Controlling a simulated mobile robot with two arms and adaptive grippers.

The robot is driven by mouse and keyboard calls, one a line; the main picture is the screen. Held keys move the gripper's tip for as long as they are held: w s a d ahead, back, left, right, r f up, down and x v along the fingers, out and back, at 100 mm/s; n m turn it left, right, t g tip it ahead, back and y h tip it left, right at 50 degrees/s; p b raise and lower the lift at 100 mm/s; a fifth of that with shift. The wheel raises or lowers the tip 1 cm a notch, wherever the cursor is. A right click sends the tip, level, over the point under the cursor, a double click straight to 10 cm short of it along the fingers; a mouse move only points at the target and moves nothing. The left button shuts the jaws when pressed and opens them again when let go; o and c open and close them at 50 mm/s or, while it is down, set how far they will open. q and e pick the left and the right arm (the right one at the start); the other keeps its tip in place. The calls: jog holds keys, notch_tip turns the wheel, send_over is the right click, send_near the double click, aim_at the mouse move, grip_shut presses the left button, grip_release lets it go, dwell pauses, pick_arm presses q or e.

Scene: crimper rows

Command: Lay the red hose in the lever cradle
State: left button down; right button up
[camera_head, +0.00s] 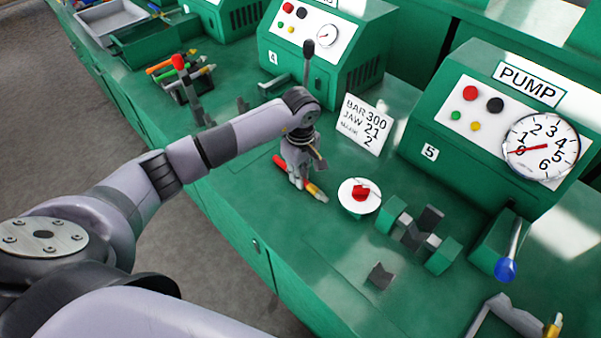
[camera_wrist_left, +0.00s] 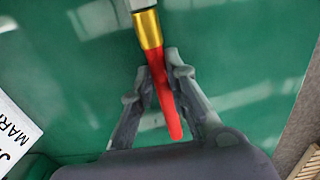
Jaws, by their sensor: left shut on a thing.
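The red hose (camera_head: 309,187) is a short red piece with a gold band and a pale end fitting. It also shows in the left wrist view (camera_wrist_left: 160,75), running between the fingers. My left gripper (camera_head: 297,179) is shut on its red part, fingers pointing down over the green bench. It also shows in the left wrist view (camera_wrist_left: 156,68). I cannot tell whether the hose touches the bench. A small grey notched block (camera_head: 380,275), possibly the lever cradle, stands at the bench's front, right of the hose. My right gripper is out of view.
A white disc with a red pointer (camera_head: 345,191) stands just right of the hose. Beyond it are dark crimper jaws (camera_head: 428,218) between green blocks and a blue-knobbed lever (camera_head: 505,269). A card (camera_head: 363,124) and the pump box (camera_head: 475,110) stand behind.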

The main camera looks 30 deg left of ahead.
pick_arm(q)
jog(key=shift+f, duration=0.15)
jog(key=c, duration=1.6)
grip_release()
